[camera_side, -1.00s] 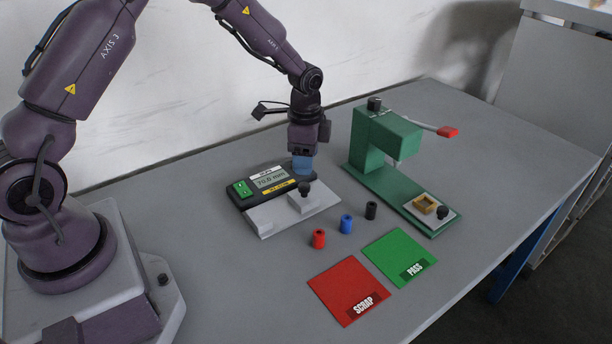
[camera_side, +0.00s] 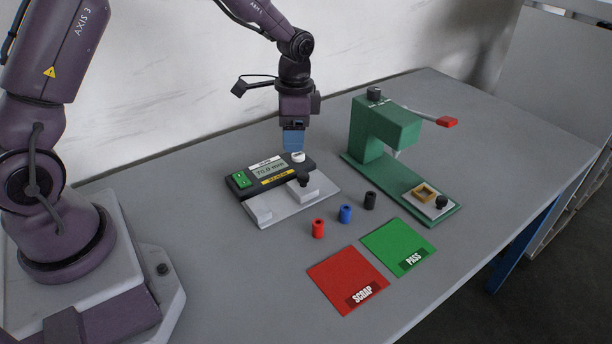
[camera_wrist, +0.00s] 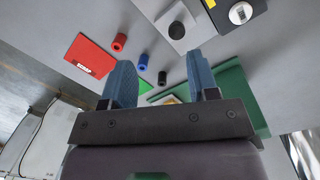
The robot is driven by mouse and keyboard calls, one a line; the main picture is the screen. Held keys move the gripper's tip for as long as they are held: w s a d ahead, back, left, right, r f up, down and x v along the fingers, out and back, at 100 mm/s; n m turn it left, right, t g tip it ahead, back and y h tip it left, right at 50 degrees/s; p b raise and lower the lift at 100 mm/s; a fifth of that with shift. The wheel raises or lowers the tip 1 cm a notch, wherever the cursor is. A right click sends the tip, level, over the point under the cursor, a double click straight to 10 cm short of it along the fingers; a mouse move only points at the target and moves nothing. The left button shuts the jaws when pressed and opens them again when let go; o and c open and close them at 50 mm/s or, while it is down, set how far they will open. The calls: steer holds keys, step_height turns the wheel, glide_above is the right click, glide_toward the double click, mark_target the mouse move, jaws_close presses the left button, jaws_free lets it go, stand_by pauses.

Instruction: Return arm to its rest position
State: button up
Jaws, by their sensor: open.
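My gripper (camera_side: 293,148) hangs upright above the back of the measuring device (camera_side: 270,213), apart from it, with its blue fingers near the white round knob (camera_side: 298,156). In the wrist view my gripper (camera_wrist: 162,88) shows two blue fingers spread apart with nothing between them. The device has a lit display, a green switch and a grey plate with a black knob.
A green press (camera_side: 384,130) with a red-tipped lever stands to the right. The red SCRAP mat (camera_side: 345,275) and green PASS mat (camera_side: 398,243) lie nearer the front edge. The wall is behind.

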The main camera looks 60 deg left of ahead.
steer(key=s+d+r+n+t, duration=0.2)
steer(key=s+r+n+t, duration=0.1)
steer(key=s+r, duration=0.6)
steer(key=s+d+r+n+t, duration=0.3)
steer(key=s+r, duration=0.7)
steer(key=s, duration=0.2)
steer(key=shift+d+r, duration=0.3)
